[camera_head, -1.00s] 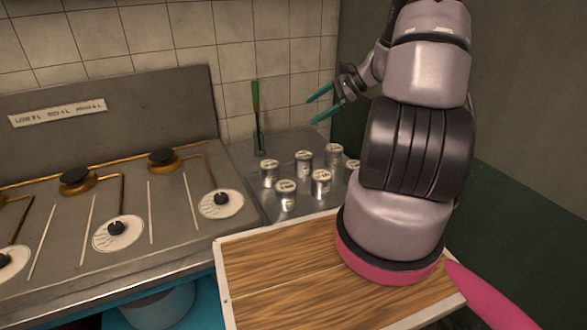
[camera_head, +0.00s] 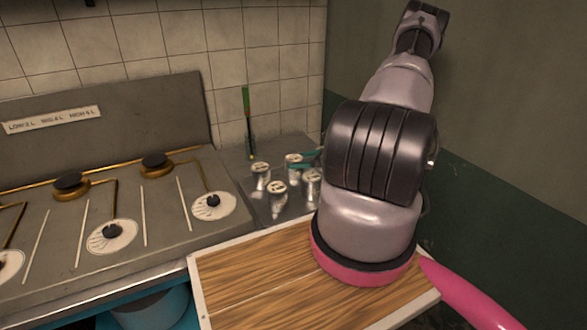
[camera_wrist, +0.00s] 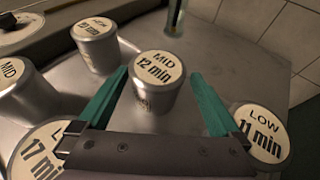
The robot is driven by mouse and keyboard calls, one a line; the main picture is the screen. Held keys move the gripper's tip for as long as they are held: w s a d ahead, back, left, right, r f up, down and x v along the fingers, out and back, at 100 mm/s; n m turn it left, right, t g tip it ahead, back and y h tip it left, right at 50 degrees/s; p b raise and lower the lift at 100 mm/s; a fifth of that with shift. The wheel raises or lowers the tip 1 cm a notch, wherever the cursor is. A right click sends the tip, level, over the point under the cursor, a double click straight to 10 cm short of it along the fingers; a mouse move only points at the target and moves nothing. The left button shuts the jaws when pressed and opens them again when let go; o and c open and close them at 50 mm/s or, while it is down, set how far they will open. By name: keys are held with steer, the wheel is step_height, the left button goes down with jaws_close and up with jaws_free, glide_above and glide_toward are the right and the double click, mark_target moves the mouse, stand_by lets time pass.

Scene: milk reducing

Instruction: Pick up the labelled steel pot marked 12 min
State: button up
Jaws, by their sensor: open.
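The steel pot marked MID 12 min (camera_wrist: 155,92) is upright on the metal surface in the wrist view, with a cream label on its lid. My open gripper (camera_wrist: 159,75) has one teal finger to each side of it, with gaps showing; the gripper body is nearer the camera. I cannot tell whether the fingers are at the pot's height. In the head view, a teal finger (camera_head: 309,158) shows beside the back pot (camera_head: 293,161); labels there are too small to read, and my arm hides most of the gripper.
Close by stand other pots: one marked LOW 11 min (camera_wrist: 262,132) at right, one marked 17 min (camera_wrist: 38,152) at lower left, one marked MID (camera_wrist: 22,90) and another behind (camera_wrist: 96,48). A tall green-topped object (camera_head: 247,115) stands near the wall. The stove (camera_head: 110,205) is left.

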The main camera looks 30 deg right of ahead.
mark_target(287, 162)
steer(key=shift+x, duration=3.05)
steer(key=shift+s+a+r, duration=0.1)
steer(key=shift+a+r, duration=0.05)
steer(key=shift+a, duration=0.05)
steer(key=c, duration=1.4)
